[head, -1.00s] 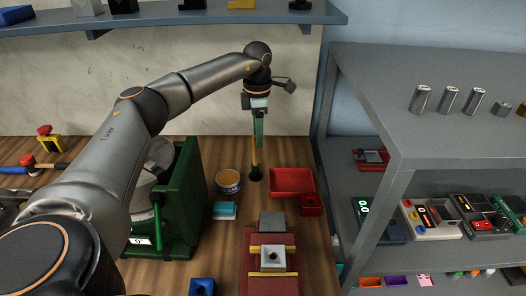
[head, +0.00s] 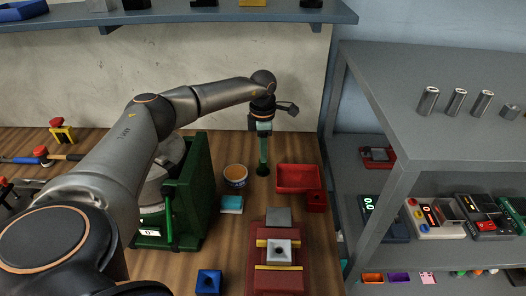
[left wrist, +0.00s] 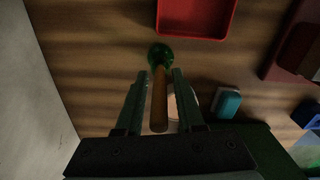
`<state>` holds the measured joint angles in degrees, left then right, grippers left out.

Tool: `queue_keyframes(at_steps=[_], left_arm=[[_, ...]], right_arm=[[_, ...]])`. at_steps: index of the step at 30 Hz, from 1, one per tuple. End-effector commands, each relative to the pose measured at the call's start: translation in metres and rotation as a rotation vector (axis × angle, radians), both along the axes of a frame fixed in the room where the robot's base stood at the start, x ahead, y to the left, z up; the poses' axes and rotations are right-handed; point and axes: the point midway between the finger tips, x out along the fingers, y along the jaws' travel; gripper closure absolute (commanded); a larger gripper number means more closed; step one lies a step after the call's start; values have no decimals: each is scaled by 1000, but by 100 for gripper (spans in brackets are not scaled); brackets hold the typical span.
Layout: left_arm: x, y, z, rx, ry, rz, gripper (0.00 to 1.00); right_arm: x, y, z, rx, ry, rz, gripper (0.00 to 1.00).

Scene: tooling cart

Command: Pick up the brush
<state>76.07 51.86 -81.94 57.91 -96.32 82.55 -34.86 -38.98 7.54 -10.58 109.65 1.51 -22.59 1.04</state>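The brush stands upright on the wooden bench; its orange-brown handle (left wrist: 159,100) and dark green round lower end (left wrist: 160,55) show in the left wrist view. In the head view its dark lower end (head: 262,170) shows below the fingers, and the handle is mostly hidden by them. My left gripper (head: 263,152) points down over the brush. In the left wrist view its two fingers (left wrist: 161,72) are apart, one on each side of the handle, with a visible gap on both sides. My right gripper is not in view.
An orange-topped tin (head: 235,176) stands close left of the brush. A red tray (head: 297,178) lies close right. A teal-and-white block (head: 231,204) and a dark red fixture (head: 278,251) are nearer. A green machine (head: 194,200) stands left; a grey shelf (head: 386,170) stands right.

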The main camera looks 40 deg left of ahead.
Motion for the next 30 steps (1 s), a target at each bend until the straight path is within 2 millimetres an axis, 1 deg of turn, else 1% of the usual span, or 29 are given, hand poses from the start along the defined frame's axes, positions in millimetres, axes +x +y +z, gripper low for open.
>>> queue_keyframes(at_steps=[1, 9, 25, 30], left_arm=[[0, 0, 0, 0, 0, 0, 70], [0, 0, 1, 0, 0, 0, 100], [0, 0, 1, 0, 0, 0, 100], [1, -1, 6, 0, -1, 0, 100]], right_arm=[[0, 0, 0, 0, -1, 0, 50], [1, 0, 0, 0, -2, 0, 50], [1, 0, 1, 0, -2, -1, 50], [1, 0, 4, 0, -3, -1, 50]])
